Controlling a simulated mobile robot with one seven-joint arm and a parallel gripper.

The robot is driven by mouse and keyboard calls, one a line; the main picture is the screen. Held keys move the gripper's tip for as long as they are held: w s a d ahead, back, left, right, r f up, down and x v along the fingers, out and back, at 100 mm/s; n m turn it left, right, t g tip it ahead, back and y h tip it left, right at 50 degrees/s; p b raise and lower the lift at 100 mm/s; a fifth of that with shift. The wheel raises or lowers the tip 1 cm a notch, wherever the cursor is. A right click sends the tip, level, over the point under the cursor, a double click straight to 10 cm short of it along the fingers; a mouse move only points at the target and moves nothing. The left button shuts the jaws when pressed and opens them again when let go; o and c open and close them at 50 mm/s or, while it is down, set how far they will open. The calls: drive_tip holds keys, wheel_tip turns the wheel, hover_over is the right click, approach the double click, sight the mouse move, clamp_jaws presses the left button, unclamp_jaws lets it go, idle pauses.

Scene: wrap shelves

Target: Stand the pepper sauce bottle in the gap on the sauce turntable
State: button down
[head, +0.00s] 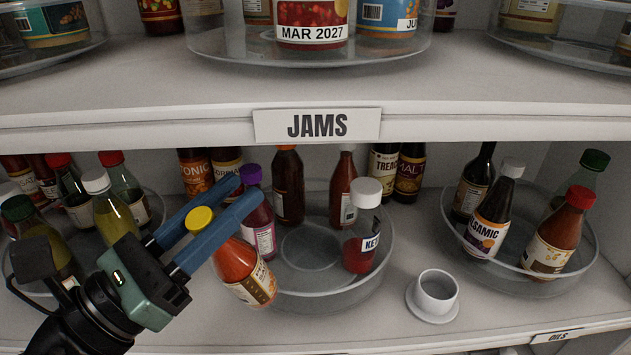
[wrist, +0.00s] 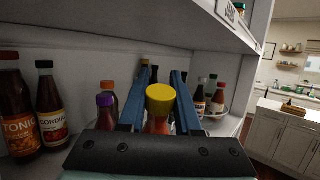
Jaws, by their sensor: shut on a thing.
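My gripper (head: 245,190) is shut on a bottle of orange-red sauce with a yellow cap (head: 240,268), which I take for the pepper sauce bottle. Its label is too small to read. It hangs tilted at the front left rim of the middle turntable (head: 345,292); I cannot tell whether it touches the rim. The turntable carries a purple-capped bottle (head: 259,226), an orange-capped dark bottle (head: 289,188), a red sauce bottle (head: 342,192) and a white-capped ketchup bottle (head: 361,240). Its front and left front are bare. In the wrist view the yellow cap (wrist: 160,95) shows between the fingers.
The shelf labelled JAMS (head: 317,125) is close above. Turntables with bottles stand to the left (head: 158,205) and right (head: 592,252). Dark bottles (head: 409,175) stand behind.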

drive_tip(key=w+d+f+g+y+p, duration=0.2)
drive_tip(key=w+d+f+p, duration=0.4)
drive_tip(key=w+d+p, duration=0.2)
drive_tip(key=shift+w+d+f, duration=0.25)
drive_tip(key=shift+w+d, duration=0.4)
drive_tip(key=shift+f, duration=0.1)
drive_tip(key=c, duration=0.6)
unclamp_jaws()
drive_tip(key=shift+f, duration=0.1)
